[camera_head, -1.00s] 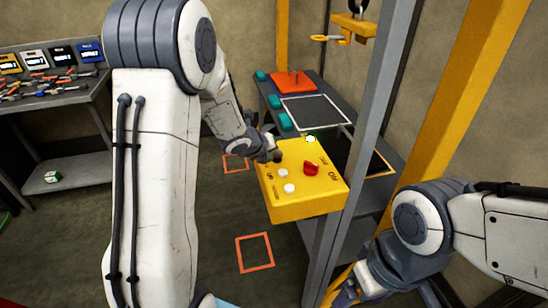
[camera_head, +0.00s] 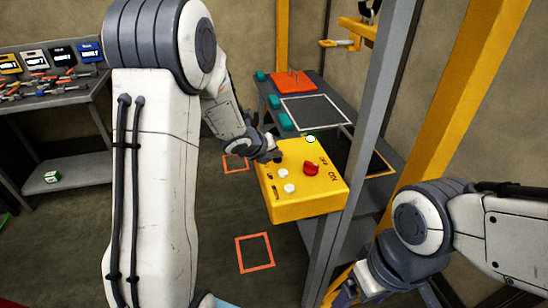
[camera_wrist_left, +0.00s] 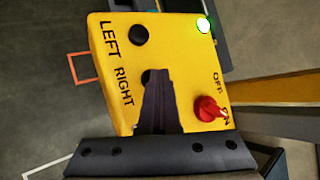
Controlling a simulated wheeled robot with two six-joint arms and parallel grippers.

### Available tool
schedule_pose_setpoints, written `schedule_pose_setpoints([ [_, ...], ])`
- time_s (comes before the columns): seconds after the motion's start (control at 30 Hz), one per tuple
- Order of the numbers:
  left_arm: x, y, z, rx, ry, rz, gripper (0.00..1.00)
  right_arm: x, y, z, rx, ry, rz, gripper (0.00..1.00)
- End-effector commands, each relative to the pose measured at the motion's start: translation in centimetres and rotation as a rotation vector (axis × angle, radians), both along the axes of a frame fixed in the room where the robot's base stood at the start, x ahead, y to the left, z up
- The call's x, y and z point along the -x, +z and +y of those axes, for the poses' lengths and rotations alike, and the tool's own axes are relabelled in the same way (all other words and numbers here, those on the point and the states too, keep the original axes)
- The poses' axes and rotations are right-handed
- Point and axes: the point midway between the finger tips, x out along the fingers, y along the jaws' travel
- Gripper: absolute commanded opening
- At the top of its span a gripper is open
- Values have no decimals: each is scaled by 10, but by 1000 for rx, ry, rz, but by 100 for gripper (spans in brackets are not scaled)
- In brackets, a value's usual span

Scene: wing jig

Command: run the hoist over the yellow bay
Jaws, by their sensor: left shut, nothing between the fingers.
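The yellow control box (camera_head: 300,205) has black and white buttons, a red knob (camera_head: 311,168) and a lit green lamp (camera_head: 310,139). My left gripper (camera_head: 277,157) is shut and empty over the box's left side. In the left wrist view its fingertips (camera_wrist_left: 156,76) cover part of the black button (camera_wrist_left: 147,76) beside the word RIGHT; I cannot tell whether they touch it. The LEFT button (camera_wrist_left: 138,35) is clear. The yellow hoist hook (camera_head: 358,28) hangs behind the grey post. The yellow-edged bay (camera_head: 375,163) is partly hidden by that post. My right gripper (camera_head: 345,294) is low down, its jaws unclear.
The grey post (camera_head: 375,105) stands right of the box. The bench behind holds a white-edged bay (camera_head: 316,111), an orange plate with pegs (camera_head: 293,84) and several teal blocks (camera_head: 274,102). A tool table (camera_head: 75,95) is at left. Floor between is open.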

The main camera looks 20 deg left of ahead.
Motion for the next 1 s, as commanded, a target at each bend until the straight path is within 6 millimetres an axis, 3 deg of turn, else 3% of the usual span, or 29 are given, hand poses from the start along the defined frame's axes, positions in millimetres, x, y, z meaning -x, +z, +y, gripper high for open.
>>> schedule_pose_setpoints([
  [0.4,0,0,0,0,0,1,0,0,0,0,0,0,0,85],
  [0.73,0,17,0,0,0,0,0,0,14,0,0,0,0,85],
  [1.0,0,17,0,0,0,0,0,0,14,0,0,0,0,85],
])
